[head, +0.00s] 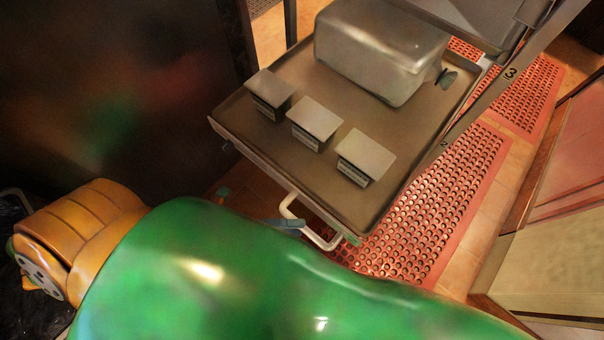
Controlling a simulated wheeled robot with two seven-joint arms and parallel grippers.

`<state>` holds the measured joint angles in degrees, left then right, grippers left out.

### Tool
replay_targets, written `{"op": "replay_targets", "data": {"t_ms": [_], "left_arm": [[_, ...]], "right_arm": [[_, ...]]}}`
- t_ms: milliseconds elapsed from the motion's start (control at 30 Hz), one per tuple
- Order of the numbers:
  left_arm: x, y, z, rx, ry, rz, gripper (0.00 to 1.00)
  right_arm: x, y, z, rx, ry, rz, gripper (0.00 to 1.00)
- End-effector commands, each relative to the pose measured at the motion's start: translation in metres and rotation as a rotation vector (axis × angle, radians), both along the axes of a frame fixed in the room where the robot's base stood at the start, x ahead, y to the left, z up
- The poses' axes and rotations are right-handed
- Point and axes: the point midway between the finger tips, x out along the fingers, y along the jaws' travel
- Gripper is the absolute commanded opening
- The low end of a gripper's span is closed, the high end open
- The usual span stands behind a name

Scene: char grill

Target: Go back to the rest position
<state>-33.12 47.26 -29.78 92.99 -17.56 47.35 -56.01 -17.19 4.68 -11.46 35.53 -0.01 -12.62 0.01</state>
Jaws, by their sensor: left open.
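My green and orange arm fills the bottom of the head view and hides most of my left gripper (254,209). Small bluish-grey parts, which look like its finger ends, show past the upper edge of the arm, beside the near end of a metal tray cart (325,190). The gripper is open. I see nothing held in it, though the space between the fingers is largely hidden. One finger part overlaps the cart's white handle (291,208) in the picture; I cannot tell whether they touch. My right gripper is not in view.
The cart's top holds a large metal box (380,45) and three small grey-topped blocks (271,88), (315,121), (366,155). A dark panel (110,90) stands at left. Red perforated mats (440,205) lie on the tiled floor at right, with clear floor around them.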

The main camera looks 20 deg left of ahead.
Motion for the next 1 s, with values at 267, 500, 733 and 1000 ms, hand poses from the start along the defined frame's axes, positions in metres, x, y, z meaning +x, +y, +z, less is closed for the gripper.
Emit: {"op": "replay_targets", "data": {"t_ms": [267, 500, 733, 1000], "left_arm": [[-0.019, 0.037, 0.005, 0.001, 0.002, 0.0, 0.5], [-0.019, 0.038, 0.006, -0.001, 0.0, 0.0, 0.5], [-0.019, 0.038, 0.014, -0.001, 0.0, 0.0, 0.5], [-0.019, 0.038, 0.073, 0.0, 0.0, 0.0, 0.5]], "right_arm": [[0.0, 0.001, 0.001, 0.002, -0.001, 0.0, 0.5], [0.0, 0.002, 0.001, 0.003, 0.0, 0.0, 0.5], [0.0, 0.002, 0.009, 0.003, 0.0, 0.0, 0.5], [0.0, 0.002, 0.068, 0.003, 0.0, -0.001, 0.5]]}}
